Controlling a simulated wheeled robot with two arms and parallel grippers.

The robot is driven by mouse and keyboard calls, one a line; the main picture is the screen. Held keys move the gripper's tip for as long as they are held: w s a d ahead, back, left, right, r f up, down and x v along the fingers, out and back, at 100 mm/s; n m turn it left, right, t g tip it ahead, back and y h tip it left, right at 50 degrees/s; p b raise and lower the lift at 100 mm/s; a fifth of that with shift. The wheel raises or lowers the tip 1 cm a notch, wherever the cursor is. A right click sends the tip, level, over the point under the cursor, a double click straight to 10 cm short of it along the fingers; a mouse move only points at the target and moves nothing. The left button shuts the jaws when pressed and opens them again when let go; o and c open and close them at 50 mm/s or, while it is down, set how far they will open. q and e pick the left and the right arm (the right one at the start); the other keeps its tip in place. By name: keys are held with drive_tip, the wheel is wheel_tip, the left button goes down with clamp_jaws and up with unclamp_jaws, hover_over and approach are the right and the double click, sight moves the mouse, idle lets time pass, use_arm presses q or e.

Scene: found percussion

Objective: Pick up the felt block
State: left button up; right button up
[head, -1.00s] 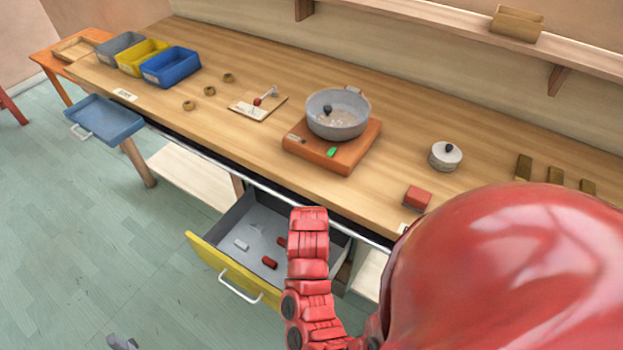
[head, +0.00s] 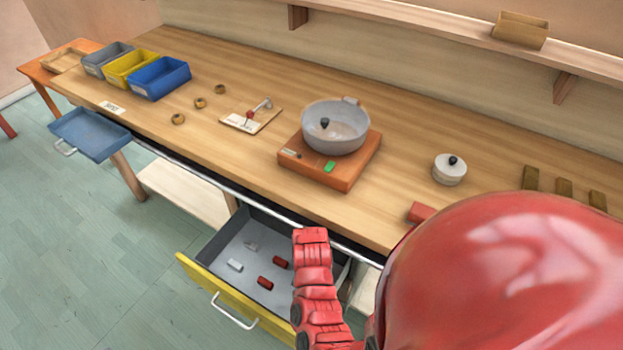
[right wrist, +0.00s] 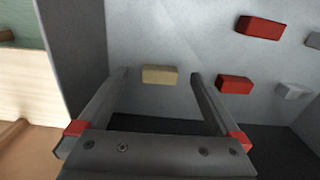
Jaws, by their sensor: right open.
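A beige block (right wrist: 159,75), likely the felt block, lies on the grey drawer floor in the right wrist view. My right gripper (right wrist: 157,77) is open, with one finger on each side of this block in the picture and clear gaps to it. I cannot tell the height of the fingers above the floor. In the head view my red right arm covers part of the drawer (head: 217,252), and I cannot make out the beige block there. My left gripper is not in view.
Red blocks (right wrist: 235,84) and pale blocks (right wrist: 293,91) lie right of the gripper, one red block close to the right finger. The drawer wall (right wrist: 75,50) rises on the left. Above is the table (head: 230,130) with an orange base (head: 340,178) bearing a pot (head: 350,135).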

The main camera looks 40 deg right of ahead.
drive_tip(key=shift+w+d+f, duration=0.1)
drive_tip(key=shift+d+f, duration=0.05)
drive_tip(key=shift+f, duration=1.2)
drive_tip(key=c, duration=1.4)
